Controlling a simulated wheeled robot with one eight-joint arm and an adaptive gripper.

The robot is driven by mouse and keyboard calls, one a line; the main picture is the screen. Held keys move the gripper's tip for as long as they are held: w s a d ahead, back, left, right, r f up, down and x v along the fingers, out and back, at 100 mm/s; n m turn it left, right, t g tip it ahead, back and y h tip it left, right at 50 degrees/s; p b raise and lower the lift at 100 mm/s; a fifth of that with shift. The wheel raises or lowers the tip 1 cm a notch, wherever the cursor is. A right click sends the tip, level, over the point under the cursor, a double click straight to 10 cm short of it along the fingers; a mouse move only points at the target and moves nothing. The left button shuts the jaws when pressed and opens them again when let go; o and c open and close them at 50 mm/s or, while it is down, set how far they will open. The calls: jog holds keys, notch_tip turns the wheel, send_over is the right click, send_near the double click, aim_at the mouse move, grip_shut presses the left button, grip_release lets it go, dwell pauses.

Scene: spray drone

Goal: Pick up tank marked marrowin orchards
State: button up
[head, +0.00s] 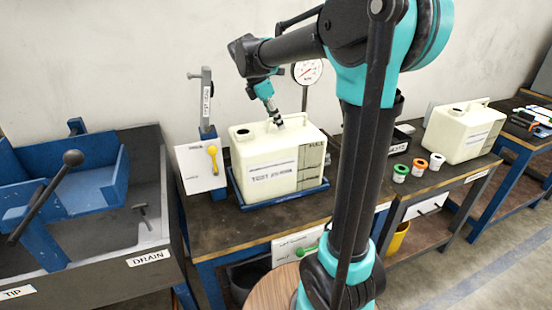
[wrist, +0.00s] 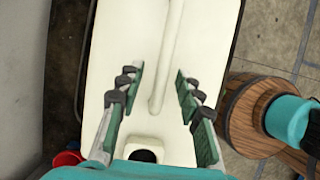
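A cream tank (head: 268,160) with a dark filler hole stands upright on a blue tray on the middle bench. Its front label is too blurred to read surely. A second cream tank (head: 462,130) stands on the bench to the right; its label is also unreadable. My gripper (head: 279,122) is at the top of the middle tank. In the wrist view my gripper (wrist: 157,90) is open, its fingers either side of the raised handle ridge (wrist: 168,55) of the cream tank (wrist: 115,50). The filler hole is near the palm. Finger contact with the handle cannot be told.
A round dial gauge (head: 307,71) stands behind the middle tank. A blue post (head: 207,115) and a white card with a yellow tag (head: 213,160) are to its left. Small coloured-lid jars (head: 419,167) stand to the right. A drain sink (head: 110,235) is at far left.

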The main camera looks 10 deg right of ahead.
jog(key=shift+c, duration=0.4)
grip_shut()
